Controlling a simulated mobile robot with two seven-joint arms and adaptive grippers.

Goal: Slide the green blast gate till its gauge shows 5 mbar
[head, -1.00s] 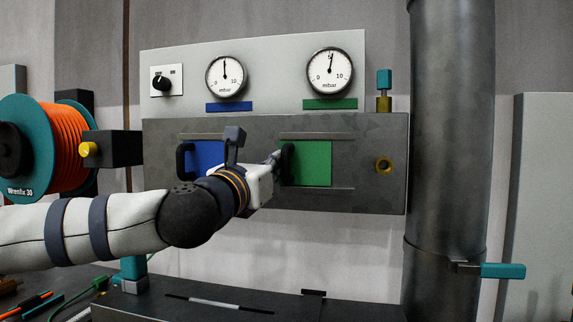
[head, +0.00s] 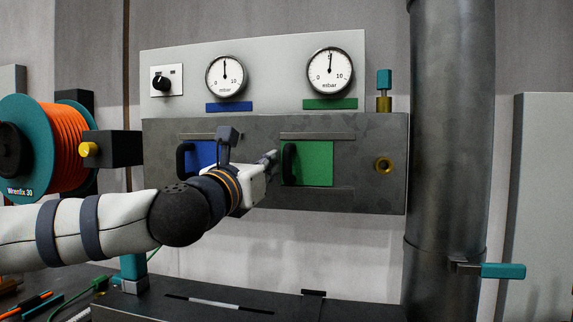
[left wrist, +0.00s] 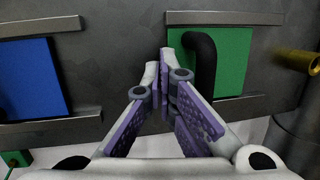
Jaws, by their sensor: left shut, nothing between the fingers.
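The green blast gate (head: 315,164) is a green plate in a grey panel, with a black handle (head: 289,163) at its left edge. It also shows in the left wrist view (left wrist: 233,60). Its gauge (head: 330,71), above a green label (head: 330,104), has its needle pointing almost straight up, at about the middle of a 0 to 10 mbar scale. My left gripper (head: 272,157) is shut and empty, just left of the handle, with a small gap seen between them. Its fingertips (left wrist: 159,60) show left of the handle in the left wrist view. My right gripper is not in view.
A blue gate (head: 203,154) with its own black handle sits left of my gripper, under another gauge (head: 226,76). A brass fitting (head: 384,164) and a large metal pipe (head: 450,140) stand to the right. An orange hose reel (head: 65,148) is at far left.

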